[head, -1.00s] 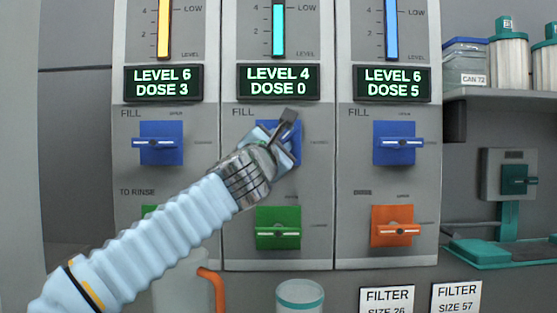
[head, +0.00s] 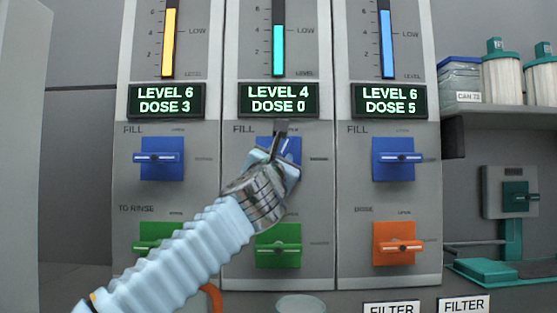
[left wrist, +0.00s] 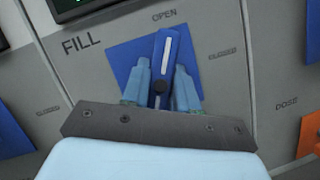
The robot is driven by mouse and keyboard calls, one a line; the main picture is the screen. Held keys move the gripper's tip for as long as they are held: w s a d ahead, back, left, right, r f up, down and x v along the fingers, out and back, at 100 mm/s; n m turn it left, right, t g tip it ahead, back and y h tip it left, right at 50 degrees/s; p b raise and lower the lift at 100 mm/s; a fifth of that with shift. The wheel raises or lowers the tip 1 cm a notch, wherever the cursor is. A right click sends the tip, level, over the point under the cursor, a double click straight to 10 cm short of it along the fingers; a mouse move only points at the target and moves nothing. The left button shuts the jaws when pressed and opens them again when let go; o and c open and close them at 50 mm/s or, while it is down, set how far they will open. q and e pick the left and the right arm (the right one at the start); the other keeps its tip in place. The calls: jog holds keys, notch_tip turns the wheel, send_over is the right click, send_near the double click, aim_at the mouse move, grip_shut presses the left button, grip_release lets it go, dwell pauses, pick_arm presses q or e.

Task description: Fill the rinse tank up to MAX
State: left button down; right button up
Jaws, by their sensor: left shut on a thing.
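The middle column has a gauge with a cyan bar (head: 278,50) near the 4 mark, beside the LOW line. Its display (head: 278,100) reads LEVEL 4, DOSE 0. My left gripper (head: 284,150) is on the middle blue FILL valve. In the left wrist view, my fingers (left wrist: 162,85) are shut around its blue handle (left wrist: 166,62). The handle's white stripe points up toward the OPEN label, tilted a little to the plate's right. The gripper hides most of this valve in the head view. The gauge top and any MAX mark are out of view. My right gripper is not in view.
The left column shows LEVEL 6, DOSE 3 (head: 166,101); the right shows LEVEL 6, DOSE 5 (head: 389,101). Their blue valves (head: 158,158) (head: 393,158) lie sideways. Below are green valves (head: 278,246) and an orange valve (head: 398,244). A shelf (head: 495,116) holds canisters at right.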

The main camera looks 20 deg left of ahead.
pick_arm(q)
jog(key=c, duration=1)
grip_release()
jog(key=shift+o, duration=0.2)
jog(key=b+v, duration=0.4)
jog(key=v, duration=0.9)
jog(key=shift+s, duration=0.4)
jog(key=shift+d+f, duration=0.1)
jog(key=shift+f, duration=0.05)
